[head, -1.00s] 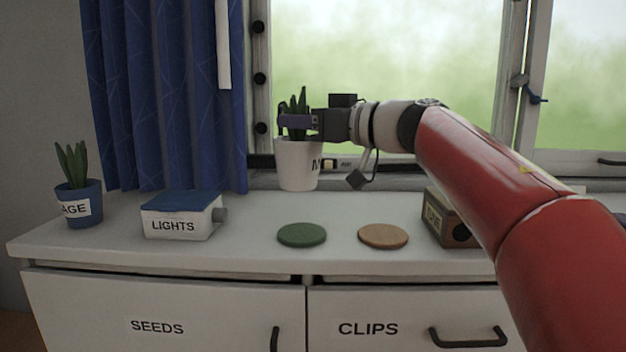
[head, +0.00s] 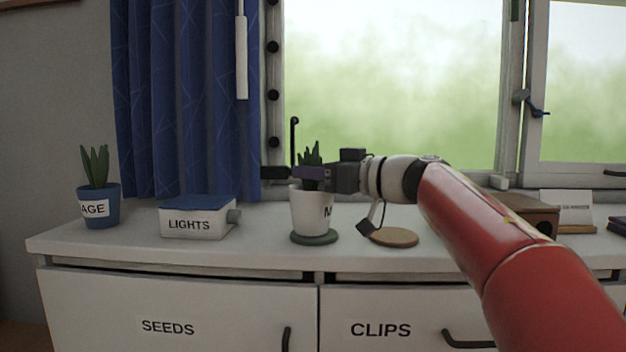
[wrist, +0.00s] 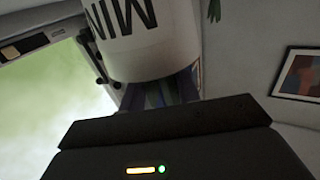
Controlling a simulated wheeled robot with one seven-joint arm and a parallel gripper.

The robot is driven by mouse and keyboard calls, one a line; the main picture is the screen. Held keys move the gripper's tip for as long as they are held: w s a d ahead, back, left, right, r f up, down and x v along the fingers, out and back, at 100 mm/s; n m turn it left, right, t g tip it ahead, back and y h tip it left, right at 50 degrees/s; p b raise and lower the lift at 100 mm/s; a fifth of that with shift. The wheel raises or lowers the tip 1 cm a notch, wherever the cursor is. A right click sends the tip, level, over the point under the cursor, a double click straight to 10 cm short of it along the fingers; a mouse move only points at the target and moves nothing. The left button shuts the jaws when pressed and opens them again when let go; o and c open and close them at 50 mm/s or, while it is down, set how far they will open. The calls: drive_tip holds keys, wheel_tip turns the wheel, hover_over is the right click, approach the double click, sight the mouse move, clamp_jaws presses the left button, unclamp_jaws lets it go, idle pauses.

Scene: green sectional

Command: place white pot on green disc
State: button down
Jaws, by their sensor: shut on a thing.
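The white pot (head: 309,212) holds a green spiky plant and has a label partly hidden by its curve. In the head view it is upright at the green disc (head: 323,238), its base over the disc. Whether it rests on the disc or hovers just above cannot be told. In the wrist view the white pot (wrist: 148,45) fills the top middle, with large dark letters "MIN" showing.
An orange-brown disc (head: 394,237) lies just right of the green disc. A white box labelled LIGHTS (head: 197,218) and a blue pot (head: 99,207) stand to the left. A brown box (head: 530,212) is at the right, partly behind my arm. The window is behind.

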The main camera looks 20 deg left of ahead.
drive_tip(key=shift+r, duration=0.1)
drive_tip(key=c, duration=1)
unclamp_jaws()
drive_tip(key=v, duration=1.2)
